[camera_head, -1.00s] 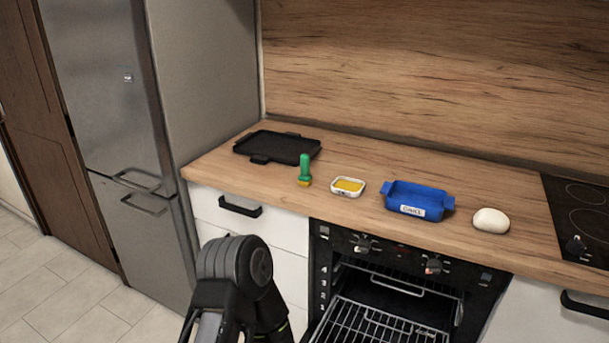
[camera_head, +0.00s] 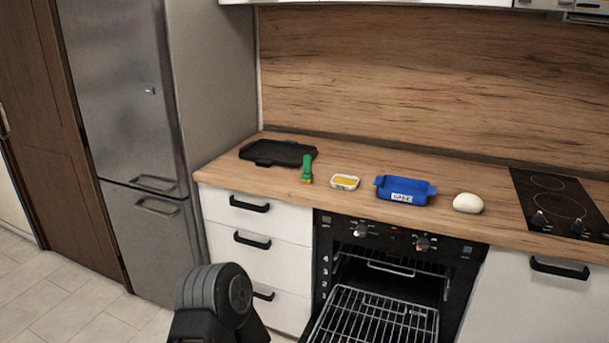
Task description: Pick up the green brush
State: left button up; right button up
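The green brush (camera_head: 307,169) is on the wooden counter near its front edge, with its green handle toward the back and a yellow-orange end toward the front. It is beside the right end of the black tray and left of the small white dish. Part of my arm shows at the bottom of the view, well below and in front of the counter. Neither gripper is in view.
A black tray (camera_head: 270,153), a white dish with yellow contents (camera_head: 345,182), a blue baking dish (camera_head: 404,190) and a white round lump (camera_head: 468,203) are on the counter. The oven door is open below, with a wire rack (camera_head: 372,318). A hob (camera_head: 560,200) is at right.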

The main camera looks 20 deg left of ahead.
aim_at(307, 175)
jog(key=z, duration=2.45)
jog(key=k+j, duration=0.25)
jog(key=j, duration=0.25)
jog(key=k+j, duration=0.3)
jog(key=j, duration=0.2)
jog(key=k+j, duration=0.25)
jog(key=j, duration=0.25)
jog(key=k+j, duration=0.25)
jog(key=j, duration=0.2)
jog(key=k+j, duration=0.3)
jog(key=j, duration=0.2)
jog(key=k+j, duration=0.25)
jog(key=j, duration=0.25)
jog(key=k+j, duration=0.25)
jog(key=j, duration=0.25)
jog(key=k+j, duration=0.3)
jog(key=j, duration=0.2)
